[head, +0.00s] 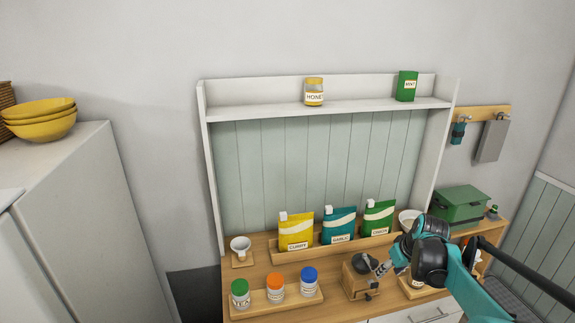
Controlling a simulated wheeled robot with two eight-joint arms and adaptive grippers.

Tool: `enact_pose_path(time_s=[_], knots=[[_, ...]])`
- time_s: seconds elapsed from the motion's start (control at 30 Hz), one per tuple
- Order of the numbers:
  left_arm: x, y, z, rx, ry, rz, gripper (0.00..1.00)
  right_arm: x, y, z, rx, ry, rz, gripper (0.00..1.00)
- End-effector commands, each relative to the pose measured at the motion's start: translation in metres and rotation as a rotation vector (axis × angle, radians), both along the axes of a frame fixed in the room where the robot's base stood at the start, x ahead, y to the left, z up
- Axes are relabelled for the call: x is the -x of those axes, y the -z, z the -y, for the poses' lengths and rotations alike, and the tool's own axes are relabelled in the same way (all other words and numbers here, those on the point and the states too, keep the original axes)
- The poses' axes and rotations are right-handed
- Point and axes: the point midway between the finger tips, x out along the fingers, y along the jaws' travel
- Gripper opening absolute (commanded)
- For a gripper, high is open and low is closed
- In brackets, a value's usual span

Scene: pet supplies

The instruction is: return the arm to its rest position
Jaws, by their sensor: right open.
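My right arm comes in from the lower right in teal and black. Its right gripper (380,275) is open and empty in the head view. It is over the front right of the wooden counter, beside a small wooden box with a dark round top (358,283). I cannot tell whether the fingers touch the box. A labelled jar (417,283) is partly hidden behind the arm. My left gripper is not in view.
Curry (296,232), garlic (339,227) and green (379,218) pouches stand in a wooden rack. A green box (459,206) stands right. The upper shelf (350,108) holds honey and mint.

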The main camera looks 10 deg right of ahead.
Motion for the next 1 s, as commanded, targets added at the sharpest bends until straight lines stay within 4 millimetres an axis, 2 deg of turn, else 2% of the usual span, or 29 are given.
enact_pose_path(time_s=[0.17,0.3,0.37,0.5,0.6,0.7,0.8,1.0], knots=[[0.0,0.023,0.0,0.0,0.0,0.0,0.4,0.026,0.001,-0.048,0.012,0.009,0.021,0.45],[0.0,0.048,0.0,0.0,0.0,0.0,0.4,0.067,0.008,-0.103,0.022,0.029,0.058,0.45],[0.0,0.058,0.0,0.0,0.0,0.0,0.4,0.086,0.014,-0.123,0.025,0.036,0.077,0.45],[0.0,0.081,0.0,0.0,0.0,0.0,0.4,0.133,0.038,-0.165,0.022,0.051,0.125,0.45],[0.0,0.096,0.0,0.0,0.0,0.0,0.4,0.165,0.059,-0.187,0.016,0.06,0.16,0.45],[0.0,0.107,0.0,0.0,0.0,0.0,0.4,0.189,0.08,-0.203,0.007,0.067,0.189,0.45],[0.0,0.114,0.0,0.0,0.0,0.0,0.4,0.205,0.096,-0.212,-0.002,0.071,0.212,0.45],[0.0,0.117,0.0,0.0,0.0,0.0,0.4,0.216,0.106,-0.218,-0.01,0.076,0.228,0.45]])
